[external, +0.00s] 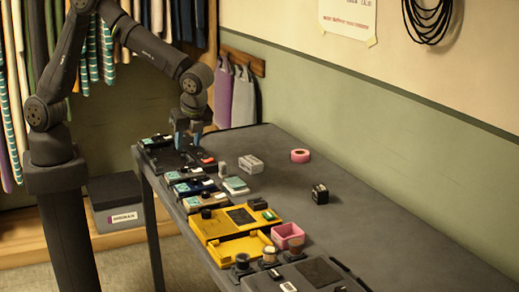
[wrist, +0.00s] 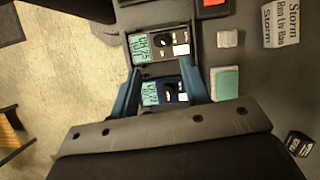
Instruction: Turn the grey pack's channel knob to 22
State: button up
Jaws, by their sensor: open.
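My gripper (external: 189,141) is open above the far end of the table. In the wrist view its two blue fingers (wrist: 160,68) are spread and empty, one on each side of the small packs. A dark grey pack (wrist: 161,22) with a green display lies just beyond the fingertips; its knob (wrist: 181,37) is dark with a light part. A blue pack (wrist: 165,78) with a similar display lies between the fingers, partly hidden below by my gripper. In the external view the grey pack (external: 176,177) and blue pack (external: 184,189) lie in the row.
A white box (external: 250,164), a pink tape roll (external: 300,156) and a small black box (external: 320,194) stand right of the row. Yellow trays (external: 228,222) and a pink box (external: 288,235) are nearer. The table's right side is mostly clear.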

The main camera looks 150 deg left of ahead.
aim_at(183, 168)
jog(key=x, duration=0.9)
jog(key=shift+f, duration=0.15)
grip_shut()
